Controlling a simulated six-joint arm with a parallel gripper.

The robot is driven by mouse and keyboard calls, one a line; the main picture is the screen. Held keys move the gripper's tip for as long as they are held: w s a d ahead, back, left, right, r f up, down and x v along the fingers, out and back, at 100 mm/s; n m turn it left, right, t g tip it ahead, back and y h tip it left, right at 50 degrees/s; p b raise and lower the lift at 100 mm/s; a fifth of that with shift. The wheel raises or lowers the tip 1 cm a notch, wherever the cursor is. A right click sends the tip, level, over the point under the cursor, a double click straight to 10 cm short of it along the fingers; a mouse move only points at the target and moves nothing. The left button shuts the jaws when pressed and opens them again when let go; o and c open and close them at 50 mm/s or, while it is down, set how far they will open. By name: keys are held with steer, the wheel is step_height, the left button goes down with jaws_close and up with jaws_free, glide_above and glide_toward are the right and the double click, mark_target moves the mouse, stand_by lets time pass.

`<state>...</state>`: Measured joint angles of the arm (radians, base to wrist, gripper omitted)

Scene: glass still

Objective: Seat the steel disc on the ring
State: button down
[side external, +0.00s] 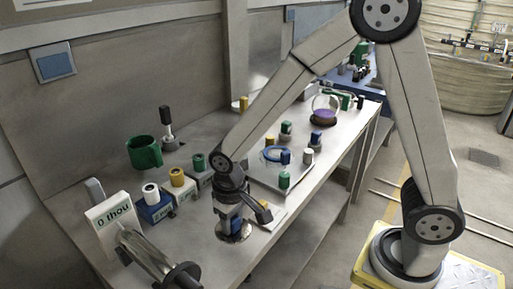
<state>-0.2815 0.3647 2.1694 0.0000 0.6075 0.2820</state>
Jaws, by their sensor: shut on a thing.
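My gripper (240,217) points down over the near part of the bench and is shut. A blue piece (237,225) shows between its fingers, and a round grey plate (233,238) that looks like the steel disc lies just below it. My fingers hide part of both. I cannot tell whether the disc touches the bench. A blue ring (274,153) lies on a pale tray farther back, right of my gripper and apart from it. I cannot tell for certain that it is the task's ring.
Blocks with coloured cylinders, including a yellow one (177,177), stand left of my gripper, with a green mug (145,152) behind. A "0 thou" sign (113,222) and a metal roller (150,256) are at near left. Small capped pieces (284,179) stand around the tray (262,176).

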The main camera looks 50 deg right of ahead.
steer(key=w+d+r+m, duration=0.2)
steer(key=w+d, duration=0.3)
steer(key=d, duration=0.2)
step_height(320, 180, up, 8)
steer(key=m, duration=0.4)
glide_above(277, 151)
steer(key=shift+a+f, duration=0.1)
steer(key=shift+f, duration=0.1)
steer(key=shift+f, duration=0.15)
steer(key=shift+f, duration=2.3)
steer(key=shift+f, duration=0.25)
steer(key=shift+f, duration=0.7)
steer(key=shift+f, duration=0.35)
